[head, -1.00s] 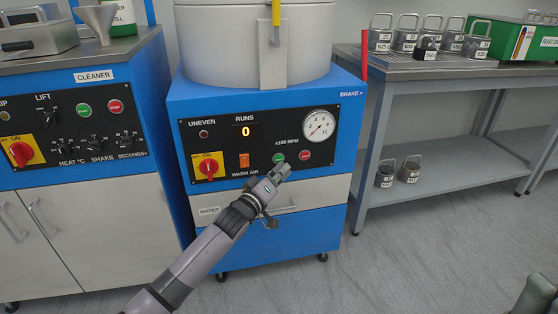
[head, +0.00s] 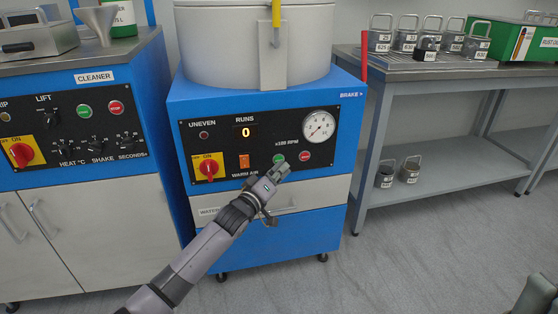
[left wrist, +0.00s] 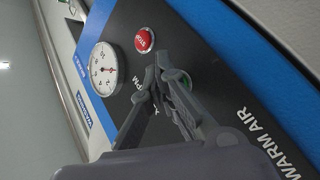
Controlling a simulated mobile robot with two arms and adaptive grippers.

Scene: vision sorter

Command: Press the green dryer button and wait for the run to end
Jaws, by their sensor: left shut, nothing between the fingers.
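The dryer (head: 250,115) is a blue machine with a black panel and a white drum on top. Its green button (head: 278,160) shows just above my left gripper's tips in the head view; in the left wrist view the green button (left wrist: 187,79) is mostly hidden behind the fingers. My left gripper (head: 281,171) is shut and empty, with its tips at or very near the button; I cannot tell whether they touch. The runs display (head: 246,132) reads 0. The red stop button (head: 305,155) is just right of the green one. My right gripper is not in view.
The panel also has a red-yellow switch (head: 208,169), an orange warm-air switch (head: 244,160) and a gauge (head: 318,126). A red brake lever (head: 364,67) stands at the right. The cleaner (head: 85,150) is at left; a grey bench (head: 440,72) with several weights is at right.

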